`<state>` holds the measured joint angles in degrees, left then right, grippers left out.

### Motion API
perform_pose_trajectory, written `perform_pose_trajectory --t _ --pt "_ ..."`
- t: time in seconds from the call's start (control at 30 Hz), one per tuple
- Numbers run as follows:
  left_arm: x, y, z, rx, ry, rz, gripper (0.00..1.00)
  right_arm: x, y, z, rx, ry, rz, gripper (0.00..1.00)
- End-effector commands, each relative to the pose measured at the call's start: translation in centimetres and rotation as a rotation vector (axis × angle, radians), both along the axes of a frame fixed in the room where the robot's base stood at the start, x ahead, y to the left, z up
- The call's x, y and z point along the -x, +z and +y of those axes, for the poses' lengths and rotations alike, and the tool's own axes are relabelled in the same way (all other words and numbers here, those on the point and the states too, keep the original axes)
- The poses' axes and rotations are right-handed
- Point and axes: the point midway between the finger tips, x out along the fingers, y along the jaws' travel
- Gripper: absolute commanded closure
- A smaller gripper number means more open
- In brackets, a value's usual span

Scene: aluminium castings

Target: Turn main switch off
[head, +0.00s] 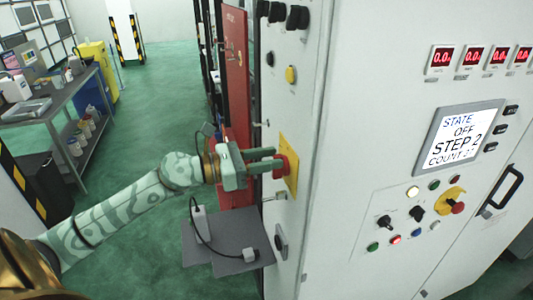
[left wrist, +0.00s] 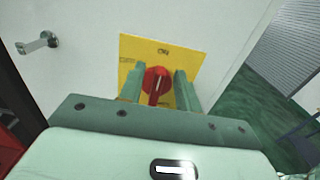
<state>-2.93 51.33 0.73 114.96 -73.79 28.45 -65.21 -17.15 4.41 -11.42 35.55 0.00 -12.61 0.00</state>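The main switch is a red rotary knob (head: 281,167) on a yellow plate (head: 291,152) on the narrow left face of the white cabinet. In the left wrist view the knob (left wrist: 157,86) sits on the yellow plate (left wrist: 163,47), its grip bar roughly upright, towards a small label that seems to read ON. My left gripper (head: 275,160) reaches it from the left. Its two fingers (left wrist: 158,90) are apart, one each side of the knob, with a visible gap at least on the right. My right gripper is not in view.
The cabinet front carries a display (head: 460,138) reading STATE OFF, STEP 2, and a panel of buttons and knobs (head: 418,222). A metal handle (head: 273,197) and grey shelf (head: 228,240) are below the switch. A red door (head: 236,80) stands behind.

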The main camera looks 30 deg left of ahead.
Motion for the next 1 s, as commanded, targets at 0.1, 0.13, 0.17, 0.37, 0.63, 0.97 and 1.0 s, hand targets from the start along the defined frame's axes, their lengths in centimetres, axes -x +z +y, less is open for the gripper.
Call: perform_pose_trajectory --t 0.1,0.13,0.17,0.37,0.63,0.97,1.0 --pt "-0.11 -0.05 -0.09 0.001 0.000 0.001 0.66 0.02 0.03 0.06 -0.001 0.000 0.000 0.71" --pt "-0.11 -0.07 -0.09 0.000 0.000 0.001 0.66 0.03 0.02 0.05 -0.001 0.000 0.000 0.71" --pt "-0.10 -0.08 -0.08 0.000 0.000 0.001 0.66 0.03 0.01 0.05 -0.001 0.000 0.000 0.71" --pt "-0.08 -0.08 -0.07 0.000 0.000 0.001 0.97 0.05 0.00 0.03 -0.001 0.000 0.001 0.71" --pt "-0.08 -0.06 -0.04 0.005 0.000 0.005 1.00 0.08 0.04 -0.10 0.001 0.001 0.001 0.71" --pt "-0.33 0.02 0.27 0.101 0.001 0.087 1.00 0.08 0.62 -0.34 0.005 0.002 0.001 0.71" --pt "-0.37 0.03 0.31 0.123 0.000 0.106 1.00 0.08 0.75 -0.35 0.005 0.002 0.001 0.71"
